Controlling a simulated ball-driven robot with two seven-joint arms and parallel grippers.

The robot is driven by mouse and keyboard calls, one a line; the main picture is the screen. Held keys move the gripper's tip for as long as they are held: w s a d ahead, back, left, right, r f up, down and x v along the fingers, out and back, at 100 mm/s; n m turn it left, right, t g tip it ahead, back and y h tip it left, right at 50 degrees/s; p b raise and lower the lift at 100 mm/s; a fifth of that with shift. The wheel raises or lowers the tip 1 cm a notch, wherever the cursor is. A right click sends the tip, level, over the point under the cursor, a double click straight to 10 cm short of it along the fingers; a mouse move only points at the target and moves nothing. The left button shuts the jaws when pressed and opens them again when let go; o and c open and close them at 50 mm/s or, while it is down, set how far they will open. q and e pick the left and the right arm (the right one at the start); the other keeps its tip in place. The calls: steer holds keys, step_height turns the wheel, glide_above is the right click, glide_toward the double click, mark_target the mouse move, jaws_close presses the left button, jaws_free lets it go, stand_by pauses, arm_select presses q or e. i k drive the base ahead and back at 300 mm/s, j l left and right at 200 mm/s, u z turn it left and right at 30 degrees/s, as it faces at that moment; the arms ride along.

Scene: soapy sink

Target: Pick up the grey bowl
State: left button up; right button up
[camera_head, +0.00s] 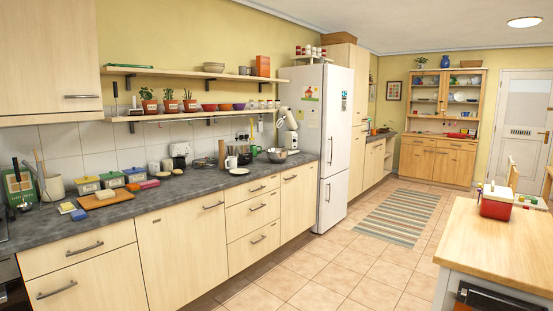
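A metallic grey bowl (278,156) stands on the dark countertop (208,179), near the counter's far end before the fridge. Another bowl (214,67), beige-grey, sits on the upper wall shelf. I cannot tell for sure which of the two is the grey bowl of the task. Neither of my grippers is in view.
The counter also bears an orange-brown board (105,199), coloured boxes and mugs. Cabinets (182,252) run below it. A white fridge (318,140) stands past its end. A wooden table (496,238) is at the right. The tiled floor (300,275) between is clear.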

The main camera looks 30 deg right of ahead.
mark_target(275, 154)
steer(key=i+l+z, duration=0.3)
steer(key=i, duration=0.15)
steer(key=i+l+z, duration=0.3)
steer(key=i, duration=0.15)
steer(key=i+l+z, duration=0.3)
steer(key=i, duration=0.35)
steer(key=i+z, duration=0.35)
steer(key=i, duration=0.25)
steer(key=i+j+z, duration=0.15)
steer(key=i+z, duration=0.15)
steer(key=i, duration=0.35)
steer(key=i+j+z, duration=0.3)
steer(key=i, duration=0.95)
steer(key=i+l+u, duration=0.1)
steer(key=i, duration=0.5)
steer(key=i+l, duration=0.15)
steer(key=i, duration=0.45)
steer(key=i+u, duration=0.3)
steer(key=i, duration=0.25)
steer(key=i+l+u, duration=0.1)
steer(key=i+u, duration=0.15)
steer(key=i, duration=0.3)
